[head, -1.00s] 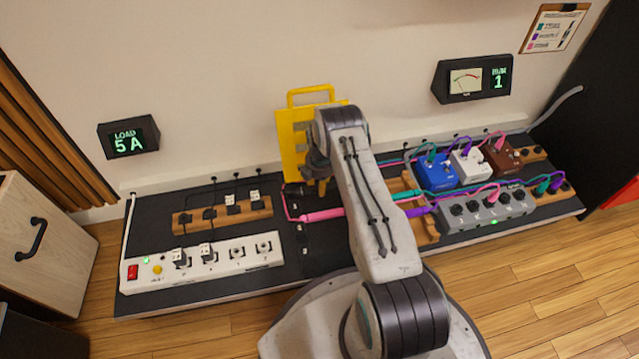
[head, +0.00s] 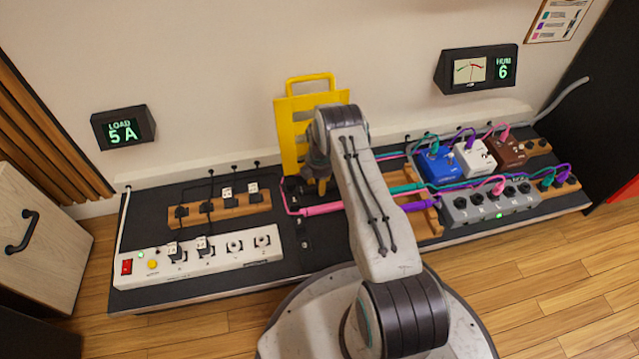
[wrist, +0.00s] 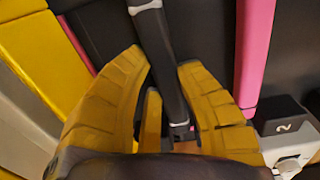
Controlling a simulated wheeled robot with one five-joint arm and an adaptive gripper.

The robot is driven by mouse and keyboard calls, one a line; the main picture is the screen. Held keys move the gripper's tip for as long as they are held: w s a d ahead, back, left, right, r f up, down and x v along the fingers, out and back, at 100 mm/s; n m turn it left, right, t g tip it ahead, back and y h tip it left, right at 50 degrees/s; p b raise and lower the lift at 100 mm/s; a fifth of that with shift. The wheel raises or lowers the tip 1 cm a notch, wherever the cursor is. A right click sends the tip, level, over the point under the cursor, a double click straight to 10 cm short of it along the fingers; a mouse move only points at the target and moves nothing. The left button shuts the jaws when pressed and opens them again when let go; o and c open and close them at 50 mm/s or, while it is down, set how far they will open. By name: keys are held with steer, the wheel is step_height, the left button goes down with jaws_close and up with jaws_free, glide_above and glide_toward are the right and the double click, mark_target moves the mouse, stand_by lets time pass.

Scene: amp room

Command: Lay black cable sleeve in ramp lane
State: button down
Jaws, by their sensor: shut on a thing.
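My gripper (wrist: 165,110) has yellow ribbed fingers on both sides of a black cable sleeve (wrist: 160,55) with pale grey bands, and is shut on it. In the head view my gripper (head: 322,186) is mostly hidden by my arm, low in front of an upright yellow panel (head: 292,130) with a handle. The sleeve's far end runs up out of the wrist view. A pink sleeve (head: 322,209) lies near my gripper and shows right of it in the wrist view (wrist: 255,50). The black ramp bed is partly hidden; I cannot tell whether the black sleeve touches a lane.
A white power strip (head: 205,255) and a wooden plug rack (head: 235,208) stand left. Teal (head: 405,189) and purple (head: 418,206) sleeves cross a wooden rack (head: 430,222) right. Pedals and a grey box (head: 490,208) stand beyond. The meter (head: 476,69) reads 6.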

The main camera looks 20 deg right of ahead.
steer(key=c, duration=0.9)
jaws_free()
step_height(320, 180, up, 12)
steer(key=shift+s, duration=0.15)
stand_by(0.4)
